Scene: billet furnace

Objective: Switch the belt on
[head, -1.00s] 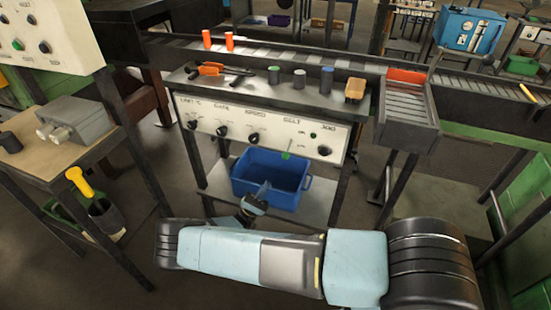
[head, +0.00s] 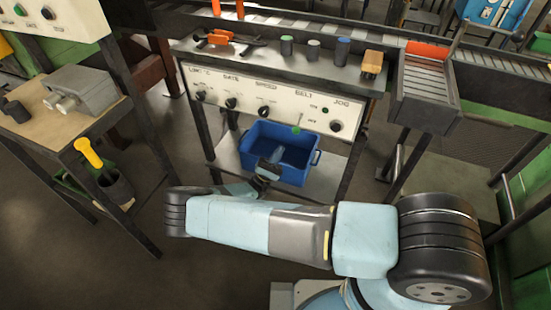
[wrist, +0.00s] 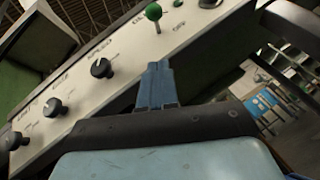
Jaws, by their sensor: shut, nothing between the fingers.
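The belt switch is a lever with a green ball tip (head: 297,129) under the BELT label on the white control panel (head: 240,97). In the head view its stem slants down and out from the panel. In the wrist view the green ball (wrist: 153,12) is at the top, with an OFF label to its right. My gripper (head: 274,157) is below and left of the lever in the head view, in front of the blue bin. In the wrist view its fingers (wrist: 157,70) are shut and empty, pointing at the panel, apparently apart from the lever.
Black knobs sit left of the lever, including the speed knob (head: 264,112); the jog button (head: 336,126) is to its right. A blue bin (head: 310,160) stands on the shelf below. A side table (head: 60,125) is at the left.

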